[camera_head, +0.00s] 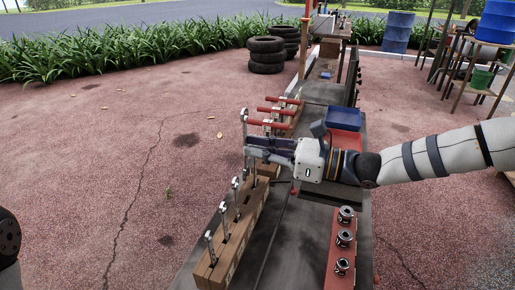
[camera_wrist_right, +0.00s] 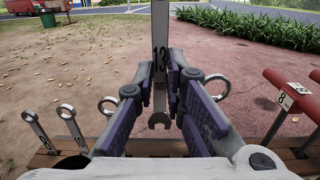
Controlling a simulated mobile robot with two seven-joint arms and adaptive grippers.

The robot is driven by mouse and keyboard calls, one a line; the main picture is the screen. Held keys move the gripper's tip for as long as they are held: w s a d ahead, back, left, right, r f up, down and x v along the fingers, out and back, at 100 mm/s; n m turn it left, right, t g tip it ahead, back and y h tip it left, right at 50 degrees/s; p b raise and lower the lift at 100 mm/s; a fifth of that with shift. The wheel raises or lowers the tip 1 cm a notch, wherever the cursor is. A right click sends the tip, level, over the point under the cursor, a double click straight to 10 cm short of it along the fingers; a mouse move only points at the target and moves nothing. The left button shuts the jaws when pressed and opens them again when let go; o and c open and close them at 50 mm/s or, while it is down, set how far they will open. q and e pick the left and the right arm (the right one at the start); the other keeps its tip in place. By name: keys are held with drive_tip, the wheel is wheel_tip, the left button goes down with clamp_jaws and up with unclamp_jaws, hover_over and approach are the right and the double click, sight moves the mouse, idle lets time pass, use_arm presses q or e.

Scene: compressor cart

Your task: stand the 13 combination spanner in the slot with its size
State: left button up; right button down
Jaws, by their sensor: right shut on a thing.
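My right gripper (camera_head: 252,147) is shut on the 13 combination spanner (camera_head: 244,119), which it holds upright with the ring end up. In the right wrist view, the spanner (camera_wrist_right: 160,58) shows a 13 on its shank between the purple fingers (camera_wrist_right: 160,85), and its open end (camera_wrist_right: 158,120) hangs below them. The wooden rack (camera_head: 218,272) runs along the cart's left edge, and other spanners (camera_head: 223,210) stand in it. In the wrist view, ring ends show on both sides of the held spanner. Its slot is hidden behind my gripper.
Red T-handled tools (camera_head: 272,110) stand just beyond my gripper, one labelled 8 in the wrist view. A red rail with sockets (camera_head: 333,244) and a blue bin (camera_head: 344,118) are on the cart's right side.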

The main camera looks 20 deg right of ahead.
sight(247, 168)
wheel_tip(247, 168, down, 5)
drive_tip(key=shift+r+b, duration=0.1)
drive_tip(key=shift+b, duration=0.7)
use_arm(q)
drive_tip(key=shift+s+f+g, duration=0.5)
drive_tip(key=shift+s+f, duration=0.8)
drive_tip(key=shift+f, duration=0.05)
use_arm(e)
drive_tip(key=shift+f, duration=0.45)
use_arm(q)
drive_tip(key=shift+g, duration=0.5)
drive_tip(key=shift+s+f+b, duration=1.4)
drive_tip(key=shift+f+b, duration=0.25)
drive_tip(key=shift+b, duration=0.15)
use_arm(e)
drive_tip(key=shift+f, duration=3.1)
drive_tip(key=c, duration=1.6)
unclamp_jaws()
drive_tip(key=shift+r, duration=0.1)
drive_tip(key=shift+o, duration=0.2)
drive_tip(key=v, duration=0.7)
drive_tip(key=shift+s+d, duration=0.1)
drive_tip(key=shift+d, duration=0.15)
